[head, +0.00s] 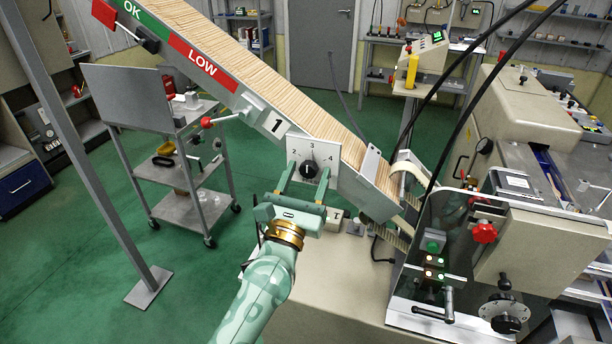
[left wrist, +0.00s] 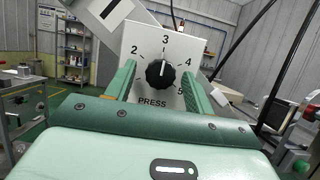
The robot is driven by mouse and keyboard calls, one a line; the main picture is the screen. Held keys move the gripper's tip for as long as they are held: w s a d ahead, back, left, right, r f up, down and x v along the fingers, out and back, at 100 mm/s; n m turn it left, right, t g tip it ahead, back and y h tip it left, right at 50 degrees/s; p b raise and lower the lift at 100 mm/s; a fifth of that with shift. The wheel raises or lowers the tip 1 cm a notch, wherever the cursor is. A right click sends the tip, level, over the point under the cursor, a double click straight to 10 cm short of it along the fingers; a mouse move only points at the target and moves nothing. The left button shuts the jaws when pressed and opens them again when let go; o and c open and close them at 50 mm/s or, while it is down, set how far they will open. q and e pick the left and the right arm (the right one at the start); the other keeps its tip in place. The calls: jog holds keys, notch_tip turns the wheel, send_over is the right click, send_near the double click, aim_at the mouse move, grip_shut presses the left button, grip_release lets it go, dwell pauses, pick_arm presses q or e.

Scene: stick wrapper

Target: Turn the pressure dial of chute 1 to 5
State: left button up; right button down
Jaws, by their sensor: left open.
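The pressure dial of chute 1 (head: 308,168) is a round black knob on a white plate (head: 299,144) with printed numbers. In the left wrist view the knob (left wrist: 160,73) sits under the word scale 2, 3, 4, 5 with PRESS below. Its white pointer line appears to point up at 3. My left gripper (head: 305,181) is open, with one green finger on each side of the knob. It also shows in the left wrist view (left wrist: 160,86); gaps show between fingers and knob there. Whether the tips reach the knob's depth is unclear. My right gripper is out of view.
Chute 1 (head: 270,85), full of wooden sticks, slopes above the dial, with OK and LOW bands. A machine panel with lit buttons (head: 434,258) and a red knob (head: 484,232) stands at right. A grey cart (head: 180,209) stands at left on open green floor.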

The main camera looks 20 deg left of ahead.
pick_arm(q)
jog(key=c, duration=1)
jog(key=shift+o, duration=0.2)
